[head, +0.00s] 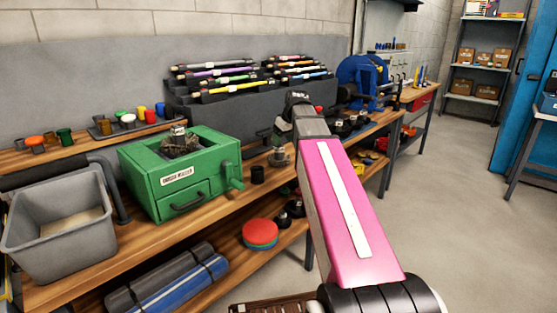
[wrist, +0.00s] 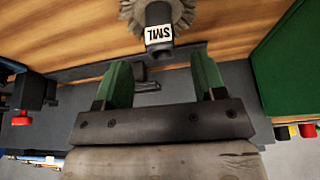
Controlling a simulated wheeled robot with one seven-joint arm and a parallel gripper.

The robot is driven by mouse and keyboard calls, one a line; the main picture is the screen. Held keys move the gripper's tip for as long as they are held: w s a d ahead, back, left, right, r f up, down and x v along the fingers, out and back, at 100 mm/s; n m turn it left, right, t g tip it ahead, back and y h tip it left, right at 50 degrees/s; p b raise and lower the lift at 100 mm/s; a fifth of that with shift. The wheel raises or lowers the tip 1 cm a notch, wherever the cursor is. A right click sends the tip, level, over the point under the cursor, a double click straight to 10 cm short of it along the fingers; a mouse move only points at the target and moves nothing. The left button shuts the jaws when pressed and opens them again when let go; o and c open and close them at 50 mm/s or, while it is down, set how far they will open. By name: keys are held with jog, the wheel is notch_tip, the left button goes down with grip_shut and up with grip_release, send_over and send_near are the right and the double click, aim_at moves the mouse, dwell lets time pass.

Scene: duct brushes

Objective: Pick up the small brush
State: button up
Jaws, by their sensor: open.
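The small brush (wrist: 158,24) is at the top middle of the wrist view, with a dark handle, a white "SML" label and a round of grey-beige bristles. It is over the wooden bench top. My gripper (wrist: 162,76) is open, its two green fingers apart and nothing between them. The brush lies beyond the fingertips, roughly in line with the gap, not touching them. In the head view a small greyish round thing on the bench, likely this brush (head: 279,158), is just below my gripper (head: 283,130), which is partly hidden by my arm.
A green machine (head: 180,172) with a drawer stands left of the gripper, close to it. A rack of coloured rods (head: 245,100) is behind. A grey bin (head: 62,220) stands at the left.

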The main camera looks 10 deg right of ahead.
aim_at(278, 152)
jog(key=shift+x, duration=3.7)
jog(key=c, duration=1.2)
